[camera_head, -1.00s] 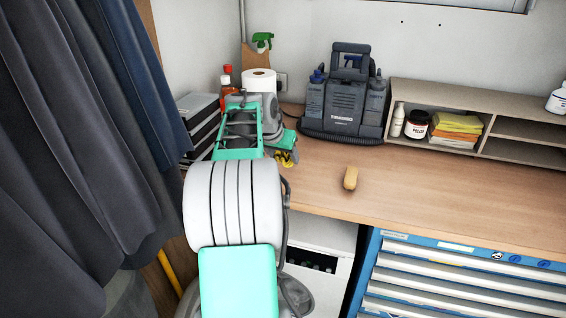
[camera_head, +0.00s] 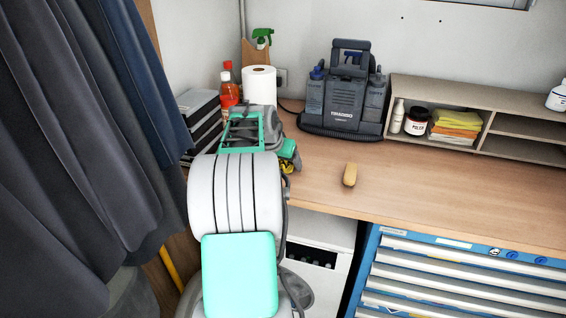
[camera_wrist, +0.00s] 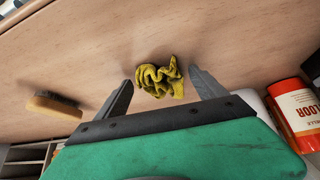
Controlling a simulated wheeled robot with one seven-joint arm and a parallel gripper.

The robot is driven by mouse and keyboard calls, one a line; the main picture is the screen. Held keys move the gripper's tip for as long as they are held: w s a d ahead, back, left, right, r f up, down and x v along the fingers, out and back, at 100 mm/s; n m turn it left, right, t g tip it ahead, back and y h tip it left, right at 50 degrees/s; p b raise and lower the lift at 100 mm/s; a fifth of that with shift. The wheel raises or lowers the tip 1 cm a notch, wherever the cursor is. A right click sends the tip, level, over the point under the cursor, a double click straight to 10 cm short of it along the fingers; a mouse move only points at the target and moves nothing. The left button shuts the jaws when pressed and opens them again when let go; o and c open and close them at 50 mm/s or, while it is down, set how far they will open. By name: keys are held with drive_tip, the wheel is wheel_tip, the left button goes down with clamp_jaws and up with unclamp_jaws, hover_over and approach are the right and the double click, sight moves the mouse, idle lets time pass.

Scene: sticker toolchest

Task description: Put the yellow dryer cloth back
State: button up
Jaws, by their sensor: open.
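A crumpled yellow cloth (camera_wrist: 158,79) lies on the wooden worktop in the wrist view. My gripper (camera_wrist: 162,84) is open and empty, with one dark finger on each side of the cloth; I cannot tell whether they touch it. In the head view only a bit of the yellow cloth (camera_head: 287,167) shows beneath my gripper (camera_head: 290,155), and my arm hides the rest. A stack of folded yellow and orange cloths (camera_head: 456,119) lies in a shelf compartment at the right back.
A wooden-backed brush (camera_head: 350,174) lies on the worktop (camera_head: 430,195) right of my gripper. A paper roll (camera_head: 260,87) and red bottles (camera_head: 230,92) stand behind my arm. A dark machine (camera_head: 342,95) stands left of the shelf (camera_head: 535,132), whose right compartments look empty.

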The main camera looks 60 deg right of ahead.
drive_tip(key=shift+r, duration=0.1)
drive_tip(key=shift+r, duration=0.25)
drive_tip(key=b+v, duration=0.1)
drive_tip(key=v, duration=1)
drive_tip(key=shift+a+r, duration=0.25)
drive_tip(key=shift+r, duration=0.05)
drive_tip(key=shift+w, duration=0.1)
